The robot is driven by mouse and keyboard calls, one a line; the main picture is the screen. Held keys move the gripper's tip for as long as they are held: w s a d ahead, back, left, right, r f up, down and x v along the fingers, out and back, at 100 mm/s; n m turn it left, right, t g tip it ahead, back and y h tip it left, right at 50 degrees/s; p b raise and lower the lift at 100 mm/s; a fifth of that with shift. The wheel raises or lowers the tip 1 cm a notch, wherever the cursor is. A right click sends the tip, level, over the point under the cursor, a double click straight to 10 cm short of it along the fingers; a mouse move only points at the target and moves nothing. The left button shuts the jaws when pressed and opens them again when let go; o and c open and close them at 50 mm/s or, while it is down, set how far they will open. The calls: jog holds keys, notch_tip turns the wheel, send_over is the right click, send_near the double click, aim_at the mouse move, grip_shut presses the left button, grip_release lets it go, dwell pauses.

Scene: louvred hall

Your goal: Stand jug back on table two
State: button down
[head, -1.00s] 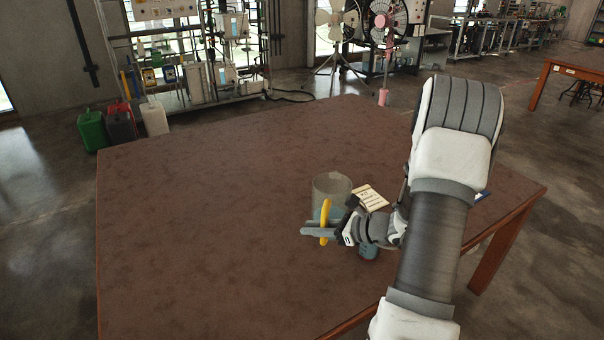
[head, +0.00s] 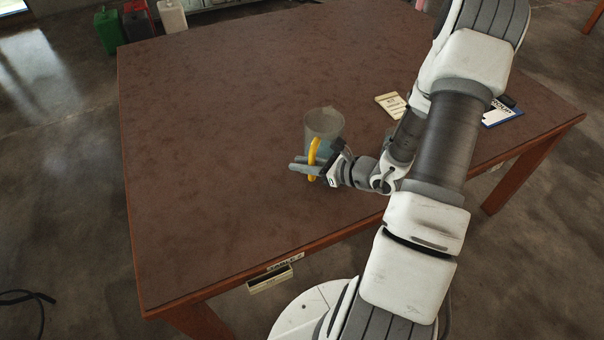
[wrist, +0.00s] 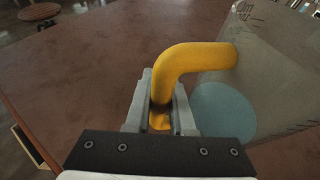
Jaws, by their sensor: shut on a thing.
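The jug (head: 323,124) is a see-through grey vessel with a yellow handle (head: 314,158). In the head view it looks roughly upright over the right-centre of the brown table (head: 220,130); whether its base touches the top I cannot tell. My gripper (head: 303,168) is shut on the handle, its fingers either side of it. In the wrist view the yellow handle (wrist: 185,62) runs down between my fingers (wrist: 160,112), and the jug's clear wall (wrist: 270,65) with dark markings and a bluish round patch is at right. A label on the table's front edge (head: 285,263) seems to read table 2.
A cream card (head: 391,105) lies right of the jug. A blue-edged card (head: 502,113) and a small dark thing lie near the table's right edge. The table's left half is bare. Green (head: 108,32), dark red and white canisters stand on the floor behind.

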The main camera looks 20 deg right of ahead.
jog(key=shift+f, duration=1.95)
jog(key=shift+b, duration=0.3)
jog(key=shift+f, duration=0.2)
jog(key=c, duration=0.8)
grip_release()
jog(key=shift+r, duration=0.1)
jog(key=shift+r, duration=0.15)
jog(key=v, duration=1.2)
jog(key=shift+p, duration=0.4)
jog(key=shift+a, duration=0.1)
